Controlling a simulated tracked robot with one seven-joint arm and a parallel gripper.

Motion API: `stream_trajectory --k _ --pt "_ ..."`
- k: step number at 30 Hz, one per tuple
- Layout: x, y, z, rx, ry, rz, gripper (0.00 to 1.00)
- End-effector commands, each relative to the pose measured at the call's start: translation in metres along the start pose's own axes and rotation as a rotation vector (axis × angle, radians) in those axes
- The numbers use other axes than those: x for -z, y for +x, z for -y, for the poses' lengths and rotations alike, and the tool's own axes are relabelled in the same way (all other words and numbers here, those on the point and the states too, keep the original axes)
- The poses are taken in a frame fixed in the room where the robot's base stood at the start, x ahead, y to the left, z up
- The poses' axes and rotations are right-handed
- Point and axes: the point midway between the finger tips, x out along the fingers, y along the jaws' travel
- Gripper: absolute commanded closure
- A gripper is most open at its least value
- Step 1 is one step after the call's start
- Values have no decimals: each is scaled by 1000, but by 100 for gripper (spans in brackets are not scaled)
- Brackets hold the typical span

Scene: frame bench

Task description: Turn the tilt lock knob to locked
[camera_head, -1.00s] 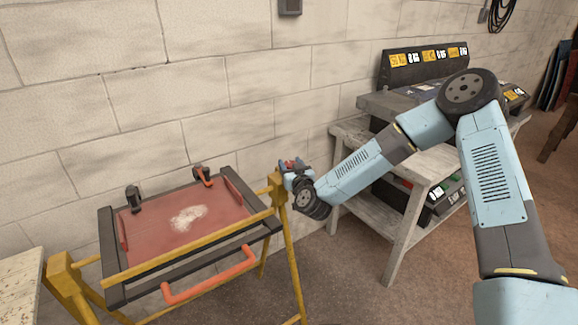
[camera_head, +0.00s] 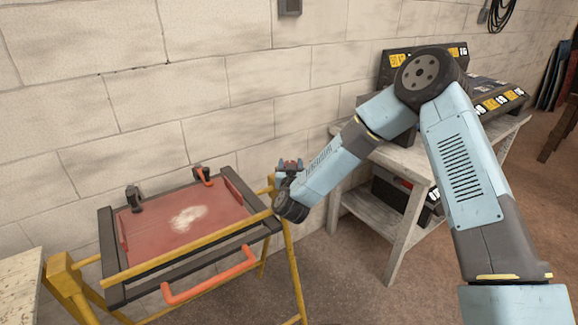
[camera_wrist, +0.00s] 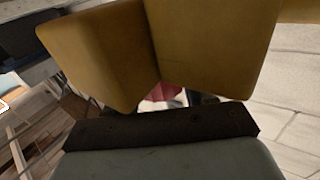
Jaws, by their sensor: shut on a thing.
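The bench frame holds a red screen panel (camera_head: 150,232) in a dark surround, tilted between yellow stands. My gripper (camera_head: 290,166) is at the right end of the frame, beside the top of the right yellow post (camera_head: 273,186). It is shut on the tilt lock knob, which is mostly hidden by my gripper and wrist. The knob's setting cannot be read.
A red-orange handle (camera_head: 208,277) runs along the screen's front edge. Dark clamps (camera_head: 134,198) stand at its back edge. A grey workbench (camera_head: 405,165) with machines stands behind my arm. A pale table edge (camera_head: 20,275) is at the left. The block wall is close behind.

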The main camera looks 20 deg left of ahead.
Motion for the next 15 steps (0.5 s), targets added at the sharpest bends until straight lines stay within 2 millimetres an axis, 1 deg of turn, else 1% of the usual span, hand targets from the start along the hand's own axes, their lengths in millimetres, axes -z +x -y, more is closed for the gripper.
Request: stream_trajectory --k 1,9,10,15 --pt "-1 1 -3 -6 -2 1 76" --pt "-2 1 -3 -6 -2 2 76" --pt "-2 1 -3 -5 -2 2 44" --pt "-1 1 -2 -3 -2 2 28"
